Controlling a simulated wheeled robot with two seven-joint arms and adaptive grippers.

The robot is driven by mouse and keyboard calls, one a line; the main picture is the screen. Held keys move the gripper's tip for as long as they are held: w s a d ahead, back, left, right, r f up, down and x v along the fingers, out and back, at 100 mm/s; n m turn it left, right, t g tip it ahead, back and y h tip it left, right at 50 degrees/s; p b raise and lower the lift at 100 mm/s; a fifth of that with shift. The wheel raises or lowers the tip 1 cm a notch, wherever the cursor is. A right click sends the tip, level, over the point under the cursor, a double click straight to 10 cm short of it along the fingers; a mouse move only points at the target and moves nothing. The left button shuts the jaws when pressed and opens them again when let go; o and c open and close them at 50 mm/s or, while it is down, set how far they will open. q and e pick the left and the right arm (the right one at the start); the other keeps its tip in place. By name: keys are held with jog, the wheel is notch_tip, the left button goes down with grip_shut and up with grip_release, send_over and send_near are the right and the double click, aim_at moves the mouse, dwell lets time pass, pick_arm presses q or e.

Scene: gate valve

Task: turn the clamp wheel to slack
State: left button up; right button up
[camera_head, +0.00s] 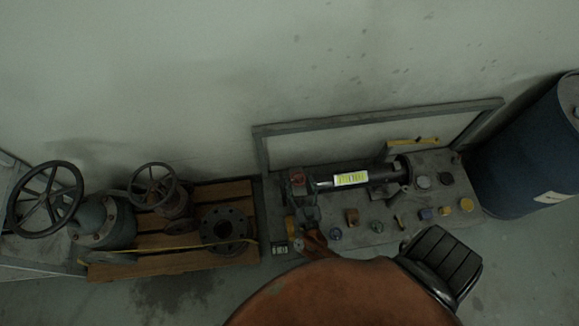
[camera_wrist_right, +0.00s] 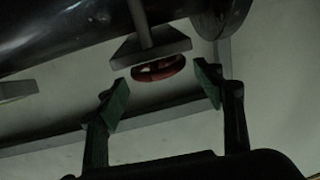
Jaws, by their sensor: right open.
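The clamp wheel is small and red. In the right wrist view the wheel (camera_wrist_right: 158,69) sits on a stem below a grey angled plate. In the head view it seems to be the red spot (camera_head: 298,178) at the left end of the dark cylinder (camera_head: 376,176). My right gripper (camera_head: 302,200) is just in front of it, partly hidden by its own arm. In the wrist view the open gripper (camera_wrist_right: 164,86) has its green-padded fingers either side of the wheel, with gaps on both sides. I cannot tell how deep the wheel sits between them. My left gripper is not in view.
The grey bench (camera_head: 350,232) carries several small coloured parts. A grey frame (camera_head: 380,118) stands behind it against the wall. A pallet (camera_head: 145,240) with valves and handwheels is at left. A blue drum (camera_head: 525,150) stands at right. A black ribbed object (camera_head: 443,262) is front right.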

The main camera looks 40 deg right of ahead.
aim_at(297, 174)
jog(key=shift+f, duration=0.45)
jog(key=shift+w+d, duration=0.1)
jog(key=shift+w, duration=0.2)
jog(key=b+x, duration=0.1)
jog(key=x, duration=0.2)
jog(key=shift+w+d+b, duration=0.2)
jog(key=shift+w+b, duration=0.1)
jog(key=shift+w, duration=0.1)
jog(key=shift+b+x, duration=0.3)
jog(key=shift+x, duration=0.7)
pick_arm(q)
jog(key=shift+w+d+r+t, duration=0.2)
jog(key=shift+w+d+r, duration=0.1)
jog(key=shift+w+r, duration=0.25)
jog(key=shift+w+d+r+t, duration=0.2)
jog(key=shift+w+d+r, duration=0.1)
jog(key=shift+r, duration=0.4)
pick_arm(e)
jog(key=shift+w+d, duration=0.25)
jog(key=shift+w, duration=0.2)
jog(key=shift+c, duration=0.7)
jog(key=c, duration=1.1)
jog(key=shift+a+f, duration=0.1)
jog(key=shift+f, duration=0.05)
jog(key=shift+c, duration=1)
